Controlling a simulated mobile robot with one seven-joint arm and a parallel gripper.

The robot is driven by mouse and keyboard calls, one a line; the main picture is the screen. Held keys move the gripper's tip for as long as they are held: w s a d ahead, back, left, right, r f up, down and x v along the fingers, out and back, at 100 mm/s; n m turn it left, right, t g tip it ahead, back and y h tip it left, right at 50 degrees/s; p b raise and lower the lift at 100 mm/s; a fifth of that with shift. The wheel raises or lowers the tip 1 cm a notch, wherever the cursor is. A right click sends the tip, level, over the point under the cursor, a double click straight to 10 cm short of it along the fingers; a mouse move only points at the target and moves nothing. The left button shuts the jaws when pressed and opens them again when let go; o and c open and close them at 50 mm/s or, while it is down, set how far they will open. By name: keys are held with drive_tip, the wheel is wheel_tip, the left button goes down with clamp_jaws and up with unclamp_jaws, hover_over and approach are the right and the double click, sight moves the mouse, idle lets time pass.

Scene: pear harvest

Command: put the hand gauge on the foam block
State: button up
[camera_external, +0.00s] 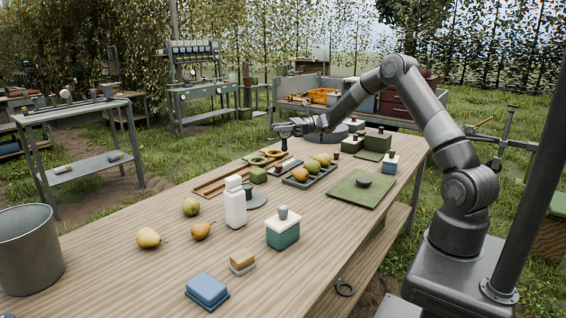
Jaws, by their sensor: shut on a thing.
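My gripper (284,137) points down over the far left part of the table, beyond the tray of pears. It is shut on a small dark thing (284,146), perhaps the hand gauge; it is too small and dark to tell its shape. Green ring-shaped pieces (257,159) lie just left of it, near a wooden frame. A small green block (258,175) sits in front of these rings and may be the foam block. A darker green block (378,141) stands at the far right, so I cannot tell which is the foam block.
A dark tray (310,176) holds several pears. A white bottle (235,203), a teal-and-white box (283,230), a blue block (207,288) and loose pears stand nearer. The table's (130,275) near left surface has free room.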

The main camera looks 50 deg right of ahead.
drive_tip(key=w+d+r+m+t+h, duration=0.2)
drive_tip(key=w+d, duration=0.2)
drive_tip(key=w+a+f, duration=0.6)
drive_tip(key=a+f, duration=0.3)
drive_tip(key=f, duration=0.2)
drive_tip(key=shift+a, duration=0.4)
drive_tip(key=shift+f, duration=0.1)
drive_tip(key=o, duration=1.1)
drive_tip(key=shift+f, duration=0.1)
drive_tip(key=shift+c, duration=0.2)
